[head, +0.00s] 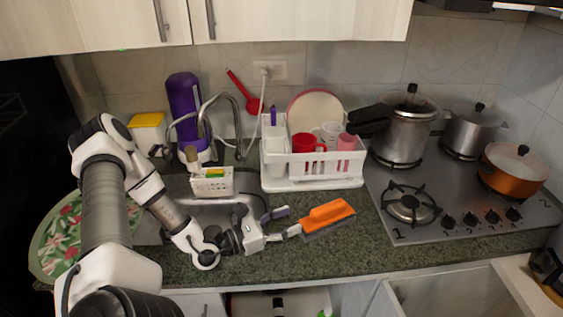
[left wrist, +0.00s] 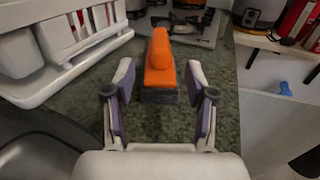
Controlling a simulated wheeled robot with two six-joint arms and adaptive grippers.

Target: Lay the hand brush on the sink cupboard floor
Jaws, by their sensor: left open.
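An orange hand brush (head: 327,215) with dark bristles lies on the green stone counter, in front of the dish rack. My left gripper (head: 284,222) is open just to the left of the brush, with its fingers pointing at it. In the left wrist view the brush (left wrist: 160,66) lies ahead of and between the two open fingers of the gripper (left wrist: 160,98), and nothing is held. The sink cupboard (head: 280,300) is below the counter and appears open, with a pale interior partly in view. My right gripper is not in view.
A white dish rack (head: 312,184) with cups and a plate stands behind the brush. The gas stove (head: 460,205) with pots is to the right. The sink (head: 222,208) lies behind my left arm. An open cupboard door or panel (head: 435,292) shows below the counter at right.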

